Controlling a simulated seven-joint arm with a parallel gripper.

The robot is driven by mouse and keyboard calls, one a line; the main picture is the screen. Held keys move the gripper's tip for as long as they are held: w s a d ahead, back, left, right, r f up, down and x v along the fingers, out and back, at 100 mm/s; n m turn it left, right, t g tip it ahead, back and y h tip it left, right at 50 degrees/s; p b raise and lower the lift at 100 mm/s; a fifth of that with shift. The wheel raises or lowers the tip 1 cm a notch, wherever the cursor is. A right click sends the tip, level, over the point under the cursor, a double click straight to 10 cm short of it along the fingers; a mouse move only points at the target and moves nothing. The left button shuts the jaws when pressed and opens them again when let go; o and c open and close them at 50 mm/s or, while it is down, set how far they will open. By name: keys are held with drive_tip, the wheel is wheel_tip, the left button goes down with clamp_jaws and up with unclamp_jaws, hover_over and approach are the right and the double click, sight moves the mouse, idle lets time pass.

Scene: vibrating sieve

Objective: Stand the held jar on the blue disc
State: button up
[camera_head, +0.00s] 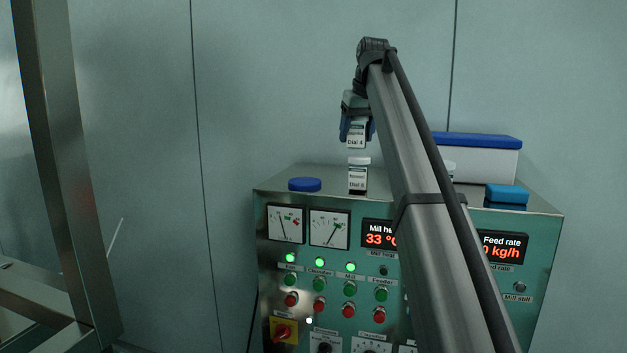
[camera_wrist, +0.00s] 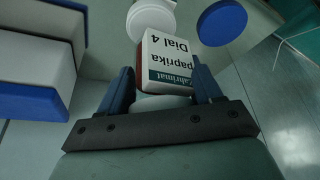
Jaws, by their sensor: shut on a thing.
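My gripper (camera_head: 356,126) is shut on a jar labelled paprika, Dial 4 (camera_head: 357,139), and holds it in the air above the steel cabinet top. In the wrist view the jar (camera_wrist: 168,60) sits between the two blue fingers of my gripper (camera_wrist: 164,82), its label facing the camera. The blue disc (camera_head: 305,184) lies flat on the cabinet top, left of and lower than the held jar. It also shows in the wrist view (camera_wrist: 222,22), at the upper right, with nothing on it.
A white-lidded jar (camera_head: 358,180) stands on the cabinet top (camera_head: 333,181) below the held jar, right of the disc. A white box with a blue lid (camera_head: 487,161) and a smaller blue-topped block (camera_head: 507,194) stand at the right. My arm hides part of the top.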

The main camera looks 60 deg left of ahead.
hover_over(303, 179)
drive_tip(key=d, duration=0.2)
drive_tip(key=shift+s+a+f, duration=0.1)
drive_tip(key=shift+f, duration=2.2)
drive_tip(key=shift+s+a+f, duration=0.1)
drive_tip(key=shift+f, duration=2.2)
drive_tip(key=shift+f, duration=0.15)
drive_tip(key=o, duration=1.1)
drive_tip(key=v, duration=1.2)
